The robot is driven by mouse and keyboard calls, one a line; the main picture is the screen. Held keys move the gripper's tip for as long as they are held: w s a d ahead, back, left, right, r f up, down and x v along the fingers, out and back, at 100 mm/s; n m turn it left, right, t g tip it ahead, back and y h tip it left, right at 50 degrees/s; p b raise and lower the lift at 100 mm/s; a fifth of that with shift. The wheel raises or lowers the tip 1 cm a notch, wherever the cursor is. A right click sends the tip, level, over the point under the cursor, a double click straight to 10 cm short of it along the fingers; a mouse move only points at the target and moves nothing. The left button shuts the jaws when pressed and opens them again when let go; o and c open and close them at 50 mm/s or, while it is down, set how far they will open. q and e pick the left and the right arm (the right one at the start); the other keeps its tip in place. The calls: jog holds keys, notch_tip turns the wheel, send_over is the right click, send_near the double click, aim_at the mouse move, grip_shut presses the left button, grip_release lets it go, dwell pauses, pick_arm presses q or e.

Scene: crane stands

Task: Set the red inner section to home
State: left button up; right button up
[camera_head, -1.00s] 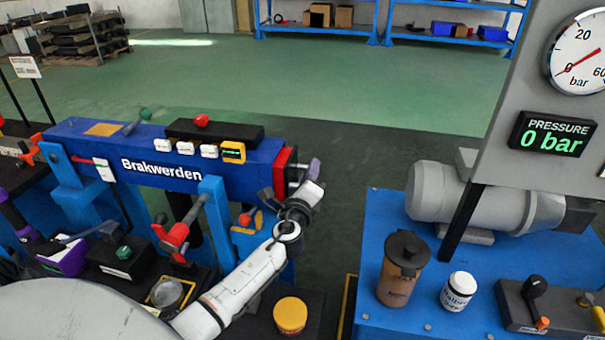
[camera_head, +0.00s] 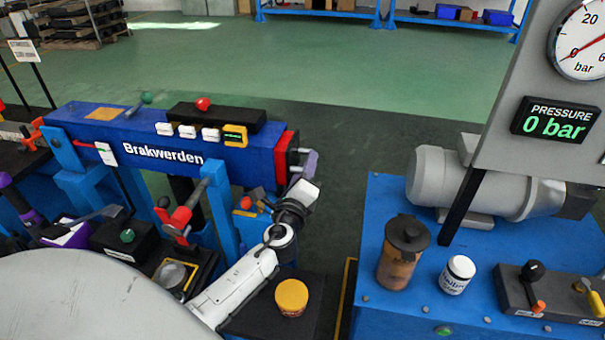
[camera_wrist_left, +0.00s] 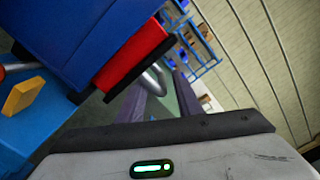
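The red inner section (camera_head: 286,157) shows as a short red block at the right end of the blue boom (camera_head: 225,160) marked "Brakwerden". In the left wrist view the red section (camera_wrist_left: 132,52) has a black end plate and a curved metal handle (camera_wrist_left: 157,78). My left gripper (camera_head: 307,164) is just right of the red end. In the wrist view its two purple-grey fingers (camera_wrist_left: 160,98) stand apart, with the handle near the gap between them. I cannot tell whether they touch the handle. My right gripper is out of view.
A blue bench (camera_head: 385,215) on the right carries a grey motor (camera_head: 460,185), a brown jar (camera_head: 403,255) and levers. The display (camera_head: 555,120) reads 0 bar. A yellow-lidded jar (camera_head: 291,297) stands below my left arm. The green floor (camera_head: 330,65) behind is clear.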

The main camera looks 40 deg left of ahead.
pick_arm(q)
jog(key=v, duration=0.4)
jog(key=shift+s, duration=0.2)
jog(key=b+v, duration=0.2)
jog(key=v, duration=1.1)
jog(key=shift+s+d, duration=0.15)
jog(key=shift+s, duration=0.25)
dwell(0.5)
jog(key=shift+f, duration=0.1)
dwell(0.6)
